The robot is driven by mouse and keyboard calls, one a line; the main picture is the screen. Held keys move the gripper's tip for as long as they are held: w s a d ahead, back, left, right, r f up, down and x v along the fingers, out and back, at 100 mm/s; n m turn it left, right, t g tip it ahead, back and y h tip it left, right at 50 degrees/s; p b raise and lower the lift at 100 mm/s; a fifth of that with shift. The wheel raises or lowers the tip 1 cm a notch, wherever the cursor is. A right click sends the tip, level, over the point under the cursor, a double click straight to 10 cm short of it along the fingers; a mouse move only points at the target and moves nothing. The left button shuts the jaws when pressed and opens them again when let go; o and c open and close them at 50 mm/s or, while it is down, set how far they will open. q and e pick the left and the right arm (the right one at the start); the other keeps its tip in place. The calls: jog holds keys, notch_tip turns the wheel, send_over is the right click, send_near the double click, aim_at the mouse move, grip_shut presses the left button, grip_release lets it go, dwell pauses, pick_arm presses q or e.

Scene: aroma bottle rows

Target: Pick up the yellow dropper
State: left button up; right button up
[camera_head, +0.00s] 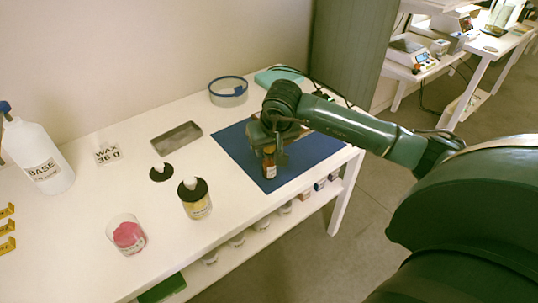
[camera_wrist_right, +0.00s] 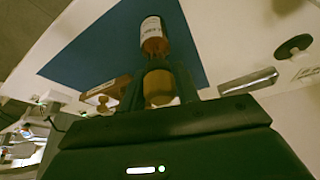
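A small brown bottle with a white label (camera_head: 270,171) is on the blue mat (camera_head: 229,142), below my right gripper (camera_head: 271,150). In the right wrist view the bottle (camera_wrist_right: 154,38) lies beyond the fingertips. The rounded yellow dropper top (camera_wrist_right: 159,87) is between the two fingers of my right gripper (camera_wrist_right: 160,92). The fingers flank it closely, but I cannot tell whether they press on it. The bottle looks upright, and I cannot tell whether it is clear of the mat. My left gripper is not in view.
On the white table are a yellow jar with a dark collar (camera_head: 197,205), a pink jar (camera_head: 127,235), a grey tray (camera_head: 175,138), a white BASE bottle (camera_head: 39,160) and a blue-rimmed clear container (camera_head: 228,92). Several small jars stand on the shelf below.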

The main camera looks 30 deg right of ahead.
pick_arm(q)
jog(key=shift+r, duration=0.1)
pick_arm(e)
jog(key=shift+c, duration=0.9)
jog(key=shift+r, duration=0.1)
notch_tip(320, 180, up, 10)
jog(key=shift+f, duration=0.1)
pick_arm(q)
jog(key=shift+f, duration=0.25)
pick_arm(e)
jog(key=shift+f, duration=0.15)
jog(key=shift+f, duration=0.15)
jog(key=shift+f+b, duration=0.65)
jog(key=shift+b, duration=0.1)
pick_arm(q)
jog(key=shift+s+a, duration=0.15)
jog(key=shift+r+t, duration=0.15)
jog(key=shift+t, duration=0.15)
